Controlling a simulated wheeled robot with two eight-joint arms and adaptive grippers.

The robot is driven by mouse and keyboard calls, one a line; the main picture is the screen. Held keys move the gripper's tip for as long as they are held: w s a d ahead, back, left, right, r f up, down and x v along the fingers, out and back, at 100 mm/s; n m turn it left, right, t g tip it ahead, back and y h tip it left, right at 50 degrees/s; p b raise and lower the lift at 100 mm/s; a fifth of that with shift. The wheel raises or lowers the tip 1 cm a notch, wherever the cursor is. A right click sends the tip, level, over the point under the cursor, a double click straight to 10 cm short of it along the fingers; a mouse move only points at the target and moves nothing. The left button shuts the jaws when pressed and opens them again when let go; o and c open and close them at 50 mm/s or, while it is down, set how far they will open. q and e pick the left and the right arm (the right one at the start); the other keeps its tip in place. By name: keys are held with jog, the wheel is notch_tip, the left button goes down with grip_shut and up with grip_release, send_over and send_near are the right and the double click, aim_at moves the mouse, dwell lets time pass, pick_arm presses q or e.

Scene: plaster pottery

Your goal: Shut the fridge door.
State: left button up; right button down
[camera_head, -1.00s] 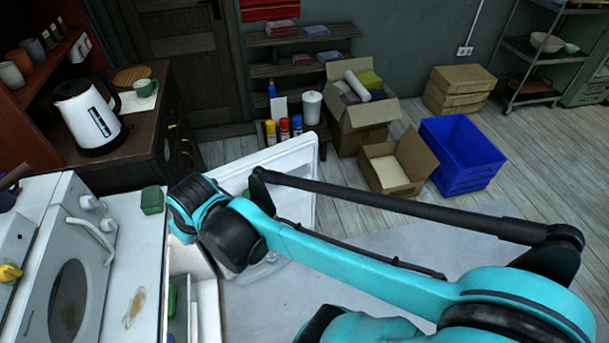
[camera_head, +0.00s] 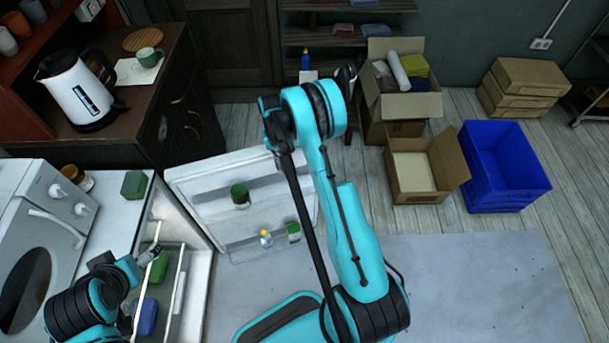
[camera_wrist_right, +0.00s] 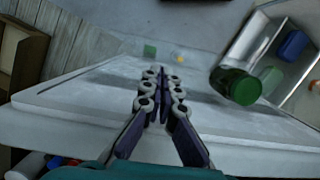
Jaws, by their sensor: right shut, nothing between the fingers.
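The white fridge door (camera_head: 205,185) stands wide open in the head view, its inner side with shelves showing. A green-lidded jar (camera_head: 240,196) is on the door. The open fridge (camera_head: 200,285) is at lower left, with green and blue containers inside. My right arm reaches up across the door's right part, hiding some of it. In the right wrist view my right gripper (camera_wrist_right: 160,95) is shut and empty, in front of the door's white inner side (camera_wrist_right: 90,100); contact is unclear. My left gripper (camera_head: 150,253) is over the fridge opening; its fingers are too small to read.
Cardboard boxes (camera_head: 415,172) and a blue crate (camera_head: 500,165) stand to the right. The floor before them is clear.

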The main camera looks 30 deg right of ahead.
jog(key=b+x, duration=0.1)
jog(key=x, duration=0.4)
jog(key=b+x, duration=0.1)
jog(key=x, duration=0.4)
jog(key=shift+d+f, duration=0.2)
jog(key=shift+f, duration=0.05)
jog(key=shift+a, duration=0.1)
